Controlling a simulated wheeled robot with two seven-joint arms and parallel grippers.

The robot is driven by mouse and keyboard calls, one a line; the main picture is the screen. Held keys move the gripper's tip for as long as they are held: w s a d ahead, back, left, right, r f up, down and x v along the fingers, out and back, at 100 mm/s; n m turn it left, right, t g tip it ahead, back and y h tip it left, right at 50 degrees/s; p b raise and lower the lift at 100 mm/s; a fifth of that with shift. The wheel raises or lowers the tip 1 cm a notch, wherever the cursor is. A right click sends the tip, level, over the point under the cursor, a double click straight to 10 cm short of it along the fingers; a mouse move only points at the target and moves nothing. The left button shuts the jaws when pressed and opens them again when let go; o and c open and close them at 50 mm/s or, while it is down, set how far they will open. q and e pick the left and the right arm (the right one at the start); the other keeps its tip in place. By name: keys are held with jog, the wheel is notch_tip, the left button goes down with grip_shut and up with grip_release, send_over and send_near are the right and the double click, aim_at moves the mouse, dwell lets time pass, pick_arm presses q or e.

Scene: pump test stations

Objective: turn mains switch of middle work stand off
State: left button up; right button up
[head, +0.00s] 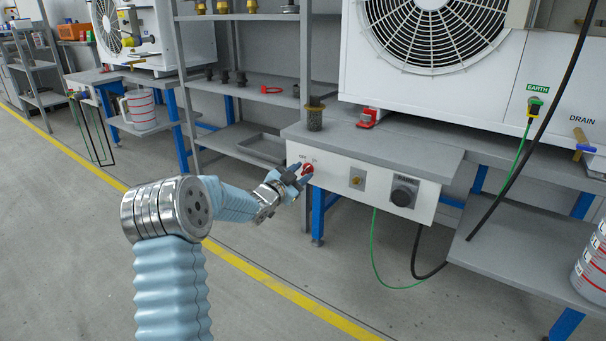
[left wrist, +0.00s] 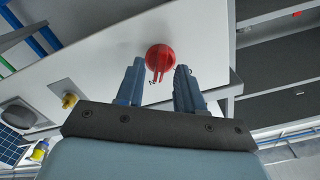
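The mains switch is a red rotary knob (head: 307,169) on the white front panel (head: 336,178) of the work stand, near the panel's left end. In the left wrist view the red knob (left wrist: 160,58) lies just ahead of and between the two blue fingertips. My left gripper (head: 299,171) is open at the knob, one finger on each side; it also shows in the left wrist view (left wrist: 160,77). A gap shows between the fingers and the knob. I cannot tell how far the fingertips reach around it. My right gripper is not in view.
The panel also carries a brass fitting (head: 356,180) and a black socket (head: 404,191). A mesh cup (head: 315,115) and a red item (head: 368,118) are on the stand's top. Green and black cables hang below. A shelf rack (head: 250,75) stands left of the stand.

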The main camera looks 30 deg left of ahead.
pick_arm(q)
jog(key=shift+w, duration=0.65)
grip_shut()
